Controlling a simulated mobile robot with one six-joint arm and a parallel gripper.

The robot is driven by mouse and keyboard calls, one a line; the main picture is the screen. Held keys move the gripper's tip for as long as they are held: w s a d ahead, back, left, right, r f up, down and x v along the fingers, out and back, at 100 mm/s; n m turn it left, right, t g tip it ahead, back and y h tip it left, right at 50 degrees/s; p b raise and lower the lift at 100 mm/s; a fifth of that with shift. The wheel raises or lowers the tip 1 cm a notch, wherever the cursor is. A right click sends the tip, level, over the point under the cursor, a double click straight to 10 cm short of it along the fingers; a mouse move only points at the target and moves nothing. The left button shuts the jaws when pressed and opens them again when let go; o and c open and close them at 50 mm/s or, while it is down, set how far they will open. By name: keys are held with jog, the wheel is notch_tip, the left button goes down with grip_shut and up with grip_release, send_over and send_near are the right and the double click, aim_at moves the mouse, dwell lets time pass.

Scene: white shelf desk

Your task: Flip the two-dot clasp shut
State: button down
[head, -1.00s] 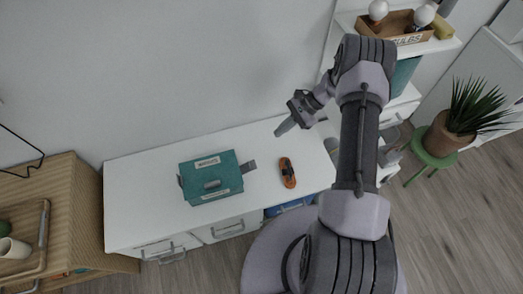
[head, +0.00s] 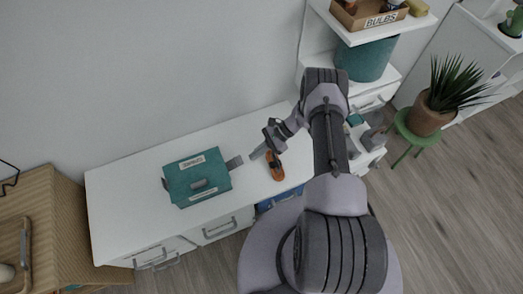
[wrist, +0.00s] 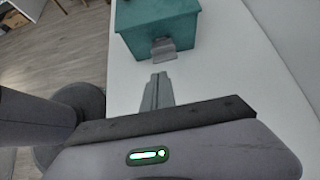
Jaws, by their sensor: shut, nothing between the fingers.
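The teal box (head: 205,172) sits closed on the white desk, with a pale label on its top and a grey handle. A grey clasp flap (head: 234,162) sticks outward from its right side; it also shows in the wrist view (wrist: 164,50). Another grey clasp (head: 165,184) shows at the box's left side. The dots on either clasp are too small to make out, so I cannot tell which has two. My gripper (head: 253,155) is shut and empty, just right of the right clasp. In the wrist view its fingertips (wrist: 158,78) point at that clasp, seemingly with a small gap.
An orange and black tool (head: 275,166) lies on the white desk (head: 125,205) right of the box, close to my gripper. A teal bin (head: 367,60) and a bulbs crate (head: 370,14) stand on the shelves to the right. The desk left of the box is clear.

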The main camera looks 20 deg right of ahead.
aim_at(233, 163)
jog(key=shift+b+x, duration=0.4)
jog(key=shift+x, duration=1.4)
jog(key=shift+r+h+p, duration=0.3)
jog(key=shift+r+p, duration=0.05)
jog(key=shift+p, duration=0.2)
jog(key=shift+a+r+h+p, duration=0.1)
jog(key=shift+r+h+p, duration=0.05)
jog(key=shift+h+p, duration=0.4)
